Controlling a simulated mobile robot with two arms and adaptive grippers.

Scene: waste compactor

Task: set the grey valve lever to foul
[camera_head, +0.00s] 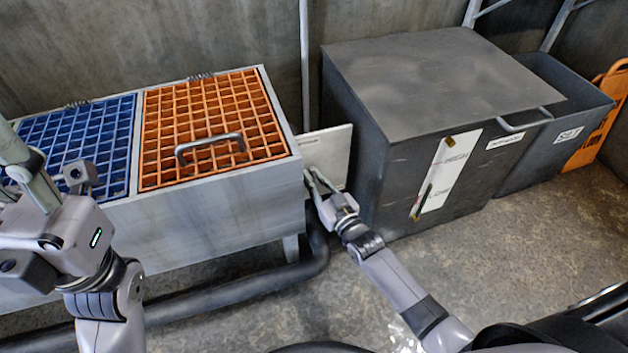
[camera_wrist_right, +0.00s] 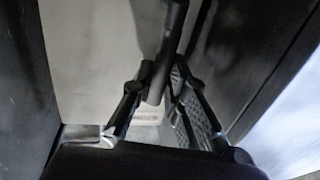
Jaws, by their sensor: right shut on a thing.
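The grey valve lever (camera_wrist_right: 172,35) shows in the right wrist view as a dark bar coming down from the top edge, in front of a pale plate. My right gripper (camera_wrist_right: 160,82) is shut on its lower end, one finger on each side. In the head view my right gripper (camera_head: 318,184) reaches into the gap between the grated bin and the dark box, in front of the pale plate (camera_head: 328,153). The lever cannot be made out there. No foul marking is readable. My left gripper (camera_head: 35,180) is above the blue grate, partly cut off; its jaw state is unclear.
The grated bin (camera_head: 225,215) has a blue grate (camera_head: 85,125) and an orange grate (camera_head: 210,110) with a handle. The dark lidded box (camera_head: 440,85) stands close right of my right gripper. A dark pipe (camera_head: 230,290) runs along the floor.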

